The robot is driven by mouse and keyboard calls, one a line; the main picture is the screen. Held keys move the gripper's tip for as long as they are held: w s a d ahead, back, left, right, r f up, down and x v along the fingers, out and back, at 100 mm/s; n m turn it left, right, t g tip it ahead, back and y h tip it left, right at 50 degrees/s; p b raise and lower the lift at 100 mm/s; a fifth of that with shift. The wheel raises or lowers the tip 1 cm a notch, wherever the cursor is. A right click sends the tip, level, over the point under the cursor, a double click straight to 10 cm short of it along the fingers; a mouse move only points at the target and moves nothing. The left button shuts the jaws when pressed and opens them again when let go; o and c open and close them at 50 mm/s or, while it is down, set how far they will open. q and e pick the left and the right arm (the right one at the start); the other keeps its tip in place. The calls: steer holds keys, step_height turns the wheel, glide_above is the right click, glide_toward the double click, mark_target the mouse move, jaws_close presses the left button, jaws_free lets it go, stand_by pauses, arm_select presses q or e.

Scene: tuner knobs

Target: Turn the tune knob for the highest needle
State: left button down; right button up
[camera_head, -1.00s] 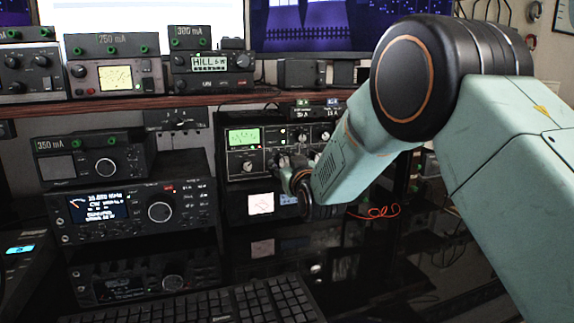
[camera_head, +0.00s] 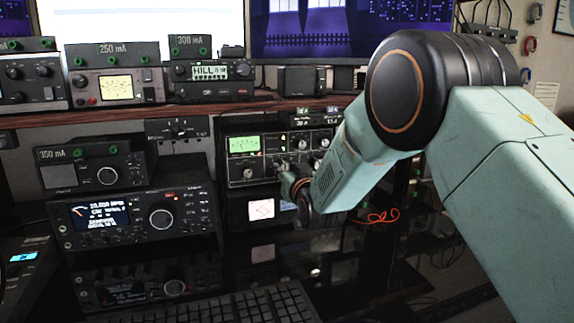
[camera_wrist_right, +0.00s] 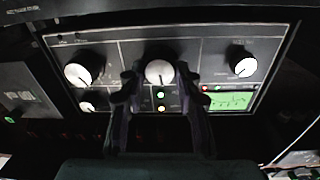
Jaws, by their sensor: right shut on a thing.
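The dark tuner (camera_head: 274,157) stands under the shelf, with a green lit meter (camera_head: 244,144) at its upper left. The meter also shows in the wrist view (camera_wrist_right: 228,100), where the panel appears upside down; its needle is too small to read. My right gripper (camera_wrist_right: 160,78) is shut on the panel's middle knob (camera_wrist_right: 159,71), one finger on each side. In the head view my right gripper (camera_head: 287,175) is at the tuner's front, partly hidden by its wrist. Other knobs (camera_wrist_right: 78,74) and (camera_wrist_right: 243,67) are clear of the fingers. Knob labels are unreadable. My left gripper is out of view.
Radios (camera_head: 130,218) are stacked left of the tuner. A lit white meter (camera_head: 261,209) sits on a unit just below it. The shelf (camera_head: 60,117) above holds several devices. A keyboard (camera_head: 225,305) lies in front. An orange cable (camera_head: 378,216) hangs to the right.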

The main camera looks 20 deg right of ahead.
steer(key=shift+m, duration=0.5)
steer(key=o, duration=1.2)
steer(key=shift+c, duration=0.2)
steer(key=s, duration=1.2)
stand_by(0.7)
